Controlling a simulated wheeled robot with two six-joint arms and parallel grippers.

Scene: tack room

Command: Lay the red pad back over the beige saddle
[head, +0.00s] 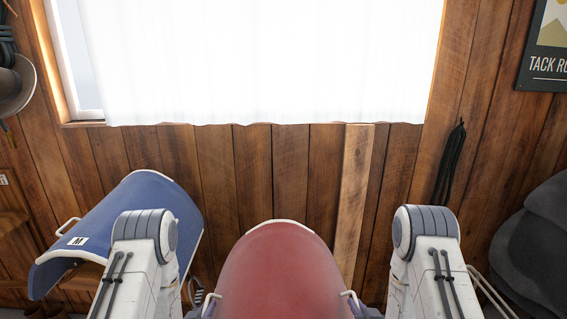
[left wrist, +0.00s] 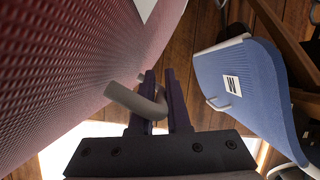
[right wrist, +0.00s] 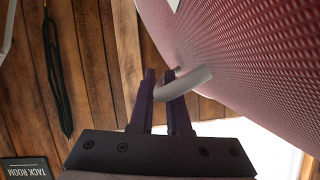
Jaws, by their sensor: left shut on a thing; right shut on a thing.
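The red pad (head: 278,275) is a curved sheet with a pale rim, at the bottom middle of the head view. It fills much of the left wrist view (left wrist: 60,80) and the right wrist view (right wrist: 250,60). My left gripper (left wrist: 161,90) is shut on a pale bar handle (left wrist: 135,102) on the pad's left side. My right gripper (right wrist: 160,90) is shut on the matching handle (right wrist: 185,82) on the right side. The pad hangs between both grippers. I cannot see the beige saddle in any view.
A blue pad (head: 135,220) with a white label and handle sits at the left, close to my left arm. Dark grey rounded shapes (head: 535,245) stand at the right. A plank wall (head: 255,170) with a bright curtained window (head: 260,60) is behind. A dark strap (head: 450,165) hangs there.

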